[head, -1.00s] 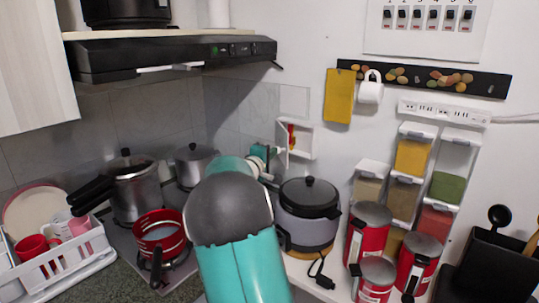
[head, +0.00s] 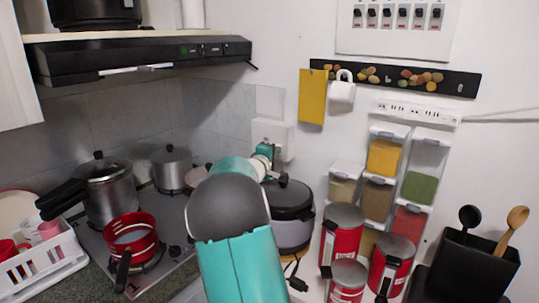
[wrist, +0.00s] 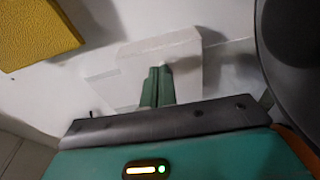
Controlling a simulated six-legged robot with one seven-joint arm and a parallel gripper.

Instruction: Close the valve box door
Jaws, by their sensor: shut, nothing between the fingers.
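The valve box (head: 284,131) is a small white box on the wall, above and left of the rice cooker. Its white door (wrist: 182,56) covers the front, and no inside shows. I cannot tell whether the door is fully flush. My gripper (head: 268,151) is at the lower left part of the box front in the head view and hides some of it. In the wrist view my gripper (wrist: 158,75) has its green fingers together, empty, pointing at the white door. The tips are at or very near it; contact is not clear.
The rice cooker (head: 291,212) stands just below my gripper. A yellow board (head: 312,96) and a white mug (head: 342,90) hang right of the box. Spice dispensers (head: 378,198) and red canisters (head: 342,236) are farther right. Pots stand on the stove at left.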

